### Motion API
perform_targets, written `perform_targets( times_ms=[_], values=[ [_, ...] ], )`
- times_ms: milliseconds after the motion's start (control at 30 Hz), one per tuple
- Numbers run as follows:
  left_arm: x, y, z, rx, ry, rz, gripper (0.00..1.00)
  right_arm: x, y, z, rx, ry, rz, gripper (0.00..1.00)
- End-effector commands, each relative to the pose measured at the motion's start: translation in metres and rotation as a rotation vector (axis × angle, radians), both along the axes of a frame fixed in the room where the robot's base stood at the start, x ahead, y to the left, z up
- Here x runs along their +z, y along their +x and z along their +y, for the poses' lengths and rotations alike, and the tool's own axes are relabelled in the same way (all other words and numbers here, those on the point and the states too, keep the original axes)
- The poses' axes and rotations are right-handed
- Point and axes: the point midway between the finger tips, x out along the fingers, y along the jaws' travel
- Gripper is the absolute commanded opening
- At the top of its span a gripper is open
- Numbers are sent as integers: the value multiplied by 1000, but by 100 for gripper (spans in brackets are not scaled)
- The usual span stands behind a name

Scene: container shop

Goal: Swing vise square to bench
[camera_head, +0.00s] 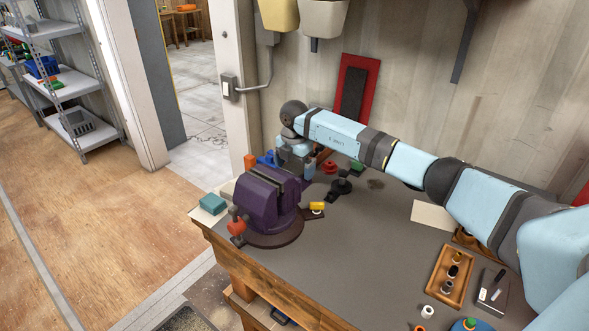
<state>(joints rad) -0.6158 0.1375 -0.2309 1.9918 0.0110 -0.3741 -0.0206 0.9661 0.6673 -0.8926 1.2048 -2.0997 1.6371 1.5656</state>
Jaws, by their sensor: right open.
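The purple vise (268,205) sits on a round dark swivel base (272,240) at the left corner of the grey-topped bench (345,260). Its body looks turned at an angle to the bench edges. A handle with a red-orange part (237,226) is at its front left. My right arm reaches in from the right across the back of the bench. My right gripper (293,165) points down just behind the vise and is open. Its fingertips are partly hidden, and I cannot tell whether they touch the vise. My left gripper is out of view.
A teal block (213,204) lies at the bench corner left of the vise. A yellow item (317,207) and a black stand (341,185) are to its right. A wooden tray (437,281) with spools lies at the right. The bench middle is clear.

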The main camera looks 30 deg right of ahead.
Motion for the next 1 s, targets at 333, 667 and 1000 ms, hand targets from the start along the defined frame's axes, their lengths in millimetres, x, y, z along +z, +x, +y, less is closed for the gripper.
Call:
perform_targets(
  times_ms=[333,667,1000],
  values=[
    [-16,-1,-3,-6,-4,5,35,75,1,-1,0,-1,-7,100],
    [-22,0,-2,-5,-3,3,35,123,0,-1,-1,0,-2,100],
    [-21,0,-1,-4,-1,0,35,129,0,-1,-1,-1,-1,100]
  ],
)
